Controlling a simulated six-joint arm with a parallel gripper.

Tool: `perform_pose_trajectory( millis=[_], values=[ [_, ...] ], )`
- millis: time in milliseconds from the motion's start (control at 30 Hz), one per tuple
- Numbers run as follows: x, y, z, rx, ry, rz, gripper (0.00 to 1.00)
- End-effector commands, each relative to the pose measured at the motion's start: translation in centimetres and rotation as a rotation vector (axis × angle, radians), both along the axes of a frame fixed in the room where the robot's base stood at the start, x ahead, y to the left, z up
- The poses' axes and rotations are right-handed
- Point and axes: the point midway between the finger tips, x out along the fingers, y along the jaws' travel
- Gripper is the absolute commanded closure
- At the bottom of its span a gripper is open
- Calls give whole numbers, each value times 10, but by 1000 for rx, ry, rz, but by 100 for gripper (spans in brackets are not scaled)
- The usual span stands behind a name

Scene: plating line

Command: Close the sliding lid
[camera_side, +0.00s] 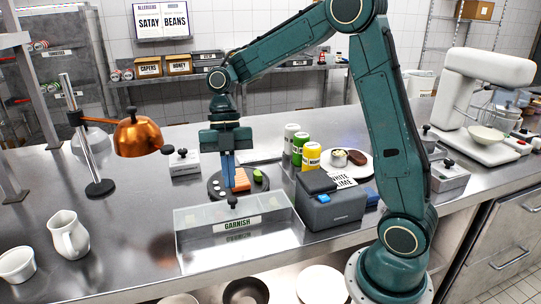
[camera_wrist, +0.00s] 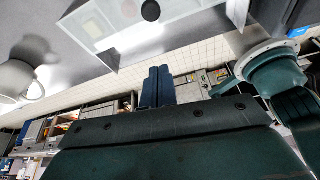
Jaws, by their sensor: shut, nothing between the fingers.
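A clear box labelled GARNISH (camera_side: 279,228) stands near the counter's front edge. A black knob (camera_side: 232,201) stands at its top, and in the wrist view the knob (camera_wrist: 150,10) is at the top edge. The lid's clear panel is hard to make out, so I cannot tell how far it covers the box. My gripper (camera_side: 229,186) points down with its blue fingers together and empty. In the side view its tips appear just above the knob. In the wrist view the fingertips (camera_wrist: 158,68) are apart from the knob.
A dark round board (camera_side: 216,190) with small food pieces is behind the box. A grey bin (camera_side: 318,207) stands close on the right, with several bottles (camera_side: 311,156) behind it. A copper lamp (camera_side: 140,136) and white jug (camera_side: 68,238) are left. The left counter is mostly clear.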

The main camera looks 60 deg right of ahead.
Motion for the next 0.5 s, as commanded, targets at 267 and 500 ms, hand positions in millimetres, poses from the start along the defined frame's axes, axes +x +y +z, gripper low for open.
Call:
perform_pose_trajectory(
  millis=[267,500],
  values=[
    [6,-8,26,0,0,-1,100],
    [7,-11,34,-2,1,0,100]
  ],
)
